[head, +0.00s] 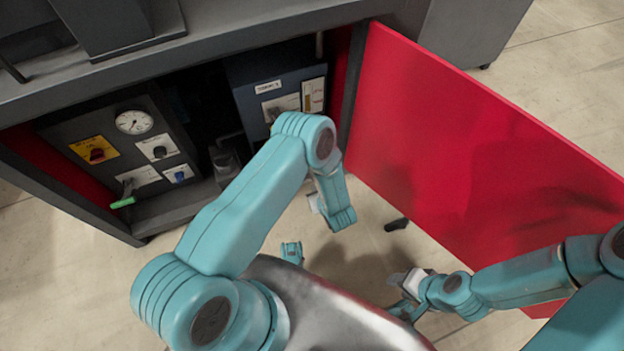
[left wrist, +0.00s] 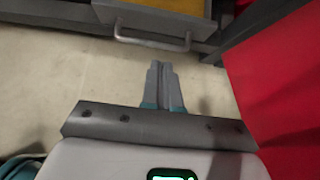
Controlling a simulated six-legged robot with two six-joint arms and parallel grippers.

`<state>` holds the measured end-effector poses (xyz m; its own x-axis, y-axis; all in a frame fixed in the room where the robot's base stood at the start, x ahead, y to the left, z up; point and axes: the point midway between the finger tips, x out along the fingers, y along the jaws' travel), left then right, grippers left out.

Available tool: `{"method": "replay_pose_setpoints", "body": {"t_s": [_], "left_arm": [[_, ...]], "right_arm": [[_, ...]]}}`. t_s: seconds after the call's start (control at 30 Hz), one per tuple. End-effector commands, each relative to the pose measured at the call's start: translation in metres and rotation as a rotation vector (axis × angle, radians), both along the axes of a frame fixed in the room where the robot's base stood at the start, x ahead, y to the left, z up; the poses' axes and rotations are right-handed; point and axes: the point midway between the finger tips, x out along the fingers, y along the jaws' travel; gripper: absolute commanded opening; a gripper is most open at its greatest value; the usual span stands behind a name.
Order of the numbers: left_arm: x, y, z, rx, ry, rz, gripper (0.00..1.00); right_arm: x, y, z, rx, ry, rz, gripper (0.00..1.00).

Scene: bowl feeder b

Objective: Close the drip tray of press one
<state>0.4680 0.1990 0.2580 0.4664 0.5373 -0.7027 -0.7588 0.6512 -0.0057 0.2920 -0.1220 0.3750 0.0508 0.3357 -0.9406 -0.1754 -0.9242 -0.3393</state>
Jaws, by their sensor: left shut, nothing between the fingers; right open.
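In the left wrist view a grey tray (left wrist: 140,18) with a yellow inside and a bar handle (left wrist: 155,43) shows at the top edge. It looks like the drip tray and stands out over the floor, cut off by the frame. My left gripper (left wrist: 164,70) is shut and empty, its fingertips pointing at the handle from a short distance, apart from it. In the head view my left arm hides the tray, and the left fingertips cannot be made out. My right gripper (head: 402,298) is open and empty at the lower right, away from the cabinet.
The open red door (head: 470,150) stands to the right of my left arm and beside the left gripper. The cabinet holds a panel with a gauge (head: 134,122), knobs and a green-handled lever (head: 123,202). Pale floor (head: 60,260) is clear at the left.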

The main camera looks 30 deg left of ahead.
Motion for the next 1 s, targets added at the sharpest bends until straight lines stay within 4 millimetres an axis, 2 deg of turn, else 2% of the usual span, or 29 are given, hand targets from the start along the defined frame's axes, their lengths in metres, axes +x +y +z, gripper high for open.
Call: {"method": "replay_pose_setpoints", "body": {"t_s": [0.17, 0.43, 0.7, 1.0], "left_arm": [[0.009, 0.019, -0.028, -0.001, 0.004, 0.005, 0.00], [0.035, 0.050, -0.069, 0.000, 0.004, 0.006, 0.00], [0.060, 0.076, -0.065, -0.001, 0.005, 0.004, 0.00], [0.066, 0.080, -0.064, 0.000, 0.006, 0.003, 0.00]], "right_arm": [[0.002, -0.002, -0.015, -0.002, -0.003, -0.011, 0.43], [0.007, -0.007, -0.036, -0.006, -0.012, -0.029, 0.43], [0.009, -0.009, -0.043, -0.006, -0.016, -0.037, 0.43], [0.010, -0.009, -0.043, -0.007, -0.016, -0.038, 0.43]]}}
